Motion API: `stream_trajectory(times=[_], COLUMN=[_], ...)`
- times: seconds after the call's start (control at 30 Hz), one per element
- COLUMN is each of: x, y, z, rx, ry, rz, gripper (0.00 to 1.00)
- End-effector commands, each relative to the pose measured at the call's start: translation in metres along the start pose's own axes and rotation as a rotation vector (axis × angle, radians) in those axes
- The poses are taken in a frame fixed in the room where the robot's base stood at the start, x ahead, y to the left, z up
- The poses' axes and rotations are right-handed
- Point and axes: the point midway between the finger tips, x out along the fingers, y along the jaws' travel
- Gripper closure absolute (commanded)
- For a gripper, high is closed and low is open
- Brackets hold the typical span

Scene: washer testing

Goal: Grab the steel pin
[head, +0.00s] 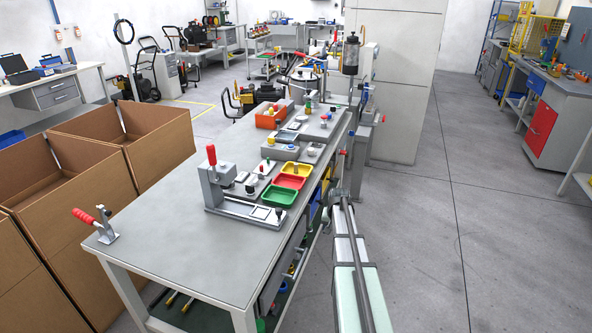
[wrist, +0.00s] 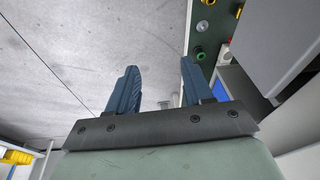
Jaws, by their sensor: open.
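I cannot single out the steel pin for certain in either view; small grey metal parts on the workbench (head: 165,235) are too small to tell apart. My gripper (wrist: 160,88) shows in the wrist view with its two dark blue fingers spread wide and nothing between them. It hangs over the grey floor beside the bench, whose lower shelf with small parts shows at the upper right of that view. In the head view I cannot make out the fingers clearly. A grey fixture with a red handle (head: 211,155) stands on the bench next to small trays.
Yellow (head: 291,171), red (head: 291,182) and green (head: 279,195) trays lie along the bench's right edge. An orange bin (head: 268,120) stands farther back. A red-handled clamp (head: 95,222) sits at the front left corner. Cardboard boxes (head: 150,135) stand left. The bench's front is clear.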

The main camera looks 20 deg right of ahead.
Motion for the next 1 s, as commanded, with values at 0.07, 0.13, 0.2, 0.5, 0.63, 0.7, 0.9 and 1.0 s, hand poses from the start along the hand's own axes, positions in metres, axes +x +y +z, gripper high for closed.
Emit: stream_trajectory(times=[0.07, 0.13, 0.2, 0.5, 0.63, 0.7, 0.9, 1.0], x=[-0.022, -0.043, -0.066, -0.167, -0.205, -0.218, -0.235, -0.231], y=[-0.014, -0.026, -0.039, -0.124, -0.161, -0.175, -0.192, -0.193], z=[-0.037, -0.063, -0.088, -0.175, -0.195, -0.201, -0.207, -0.208], rx=[-0.021, -0.047, -0.076, -0.288, -0.385, -0.424, -0.473, -0.476], ry=[0.034, 0.059, 0.083, 0.158, 0.174, 0.180, 0.185, 0.185], rz=[-0.018, -0.031, -0.043, -0.075, -0.078, -0.079, -0.079, -0.079], gripper=[0.49, 0.49, 0.49, 0.49, 0.49, 0.49, 0.49, 0.49])
